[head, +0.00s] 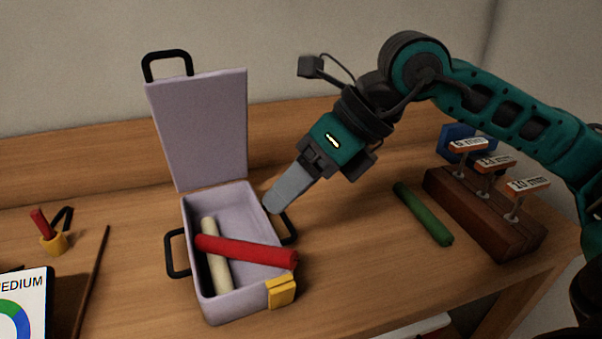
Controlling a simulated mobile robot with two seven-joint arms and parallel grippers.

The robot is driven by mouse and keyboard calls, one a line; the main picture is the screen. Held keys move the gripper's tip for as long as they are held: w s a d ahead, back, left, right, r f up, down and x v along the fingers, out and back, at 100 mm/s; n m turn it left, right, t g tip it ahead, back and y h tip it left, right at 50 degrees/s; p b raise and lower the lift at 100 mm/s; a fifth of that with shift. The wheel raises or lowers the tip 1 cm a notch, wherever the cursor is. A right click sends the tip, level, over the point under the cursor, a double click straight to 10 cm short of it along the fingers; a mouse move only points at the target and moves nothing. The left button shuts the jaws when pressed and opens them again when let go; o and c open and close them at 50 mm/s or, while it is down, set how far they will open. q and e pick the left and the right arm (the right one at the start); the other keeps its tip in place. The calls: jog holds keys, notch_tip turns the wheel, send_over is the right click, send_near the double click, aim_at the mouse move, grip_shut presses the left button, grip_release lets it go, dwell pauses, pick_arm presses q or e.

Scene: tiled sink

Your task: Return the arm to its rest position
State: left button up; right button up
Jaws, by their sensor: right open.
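My right arm (510,110) comes in from the right and reaches over the table. My right gripper (277,200) points down and left, with its fingertips by the right rim of the open lilac case (203,292). It is seen from the side and is open, with nothing visible in it. A red rod (246,251) lies slanted across a cream rod (217,262) in the case, its right end over the case's front right side. My left gripper is not in view.
The case's lid (203,130) stands upright. A green rod (423,214) lies beside a wooden block (483,211) with labelled pegs, under my arm. At left are a small yellow cup (54,243), a thin brown stick (92,280) and a card (22,305). Table between case and green rod is clear.

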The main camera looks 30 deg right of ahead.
jog(key=shift+s+d+r, duration=0.25)
jog(key=shift+d+r, duration=0.1)
jog(key=shift+r, duration=0.25)
